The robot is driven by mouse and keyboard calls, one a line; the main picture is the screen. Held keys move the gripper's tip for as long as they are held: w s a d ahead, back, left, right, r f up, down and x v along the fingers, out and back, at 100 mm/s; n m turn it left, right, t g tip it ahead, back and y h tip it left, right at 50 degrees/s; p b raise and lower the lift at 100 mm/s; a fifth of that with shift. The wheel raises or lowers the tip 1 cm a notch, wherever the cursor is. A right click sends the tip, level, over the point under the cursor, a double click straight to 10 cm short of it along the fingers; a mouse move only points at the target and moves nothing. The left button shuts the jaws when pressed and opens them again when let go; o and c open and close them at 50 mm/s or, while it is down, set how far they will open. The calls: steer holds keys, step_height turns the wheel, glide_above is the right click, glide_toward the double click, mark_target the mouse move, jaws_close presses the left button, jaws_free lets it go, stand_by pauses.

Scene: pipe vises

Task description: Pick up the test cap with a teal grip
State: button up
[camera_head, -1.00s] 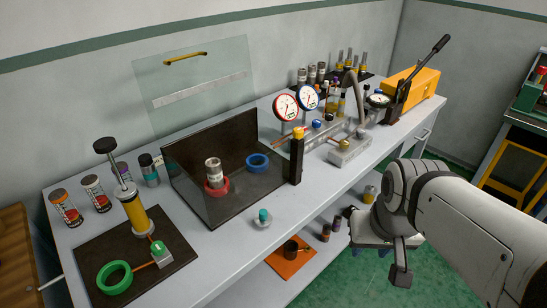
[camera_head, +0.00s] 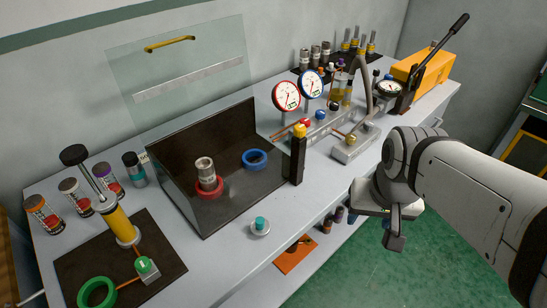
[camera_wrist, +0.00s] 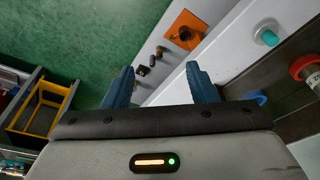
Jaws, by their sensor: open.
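The test cap with a teal grip (camera_head: 260,226) sits on the bench's front edge, a small teal knob on a pale round base. It also shows in the wrist view (camera_wrist: 267,36), at the upper right, beyond the right fingertip. My gripper (camera_wrist: 162,84) is open and empty, with its two blue fingers apart. In the head view my gripper (camera_head: 393,230) is in front of the bench, well to the right of the cap and apart from it.
A dark tray with an upright back (camera_head: 220,145) holds a red ring (camera_head: 207,188) and a blue ring (camera_head: 255,158) behind the cap. A black post with a yellow top (camera_head: 298,155) stands to its right. An orange mat (camera_head: 295,256) lies on the lower shelf.

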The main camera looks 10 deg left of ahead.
steer(key=o, duration=0.4)
steer(key=w+a+f+m+p, duration=0.1)
steer(key=w+a+m, duration=0.1)
steer(key=a, duration=0.3)
steer(key=w+a+f+m+g+p, duration=0.1)
steer(key=w+a, duration=0.3)
steer(key=a, duration=0.2)
steer(key=shift+w+a+f+m+g+p, duration=0.2)
steer(key=shift+w+a+m+g+p, duration=0.1)
steer(key=shift+m+p, duration=0.1)
steer(key=m+g+p, duration=0.1)
steer(key=m, duration=0.2)
glide_above(260, 220)
steer(key=d, duration=0.1)
step_height(260, 220, down, 4)
steer(key=f, duration=0.3)
steer(key=shift+a+f+m, duration=0.3)
steer(key=shift+a+f, duration=0.1)
steer(key=shift+a+f+p, duration=0.1)
steer(key=shift+f+p, duration=0.55)
steer(key=shift+f, duration=1.9)
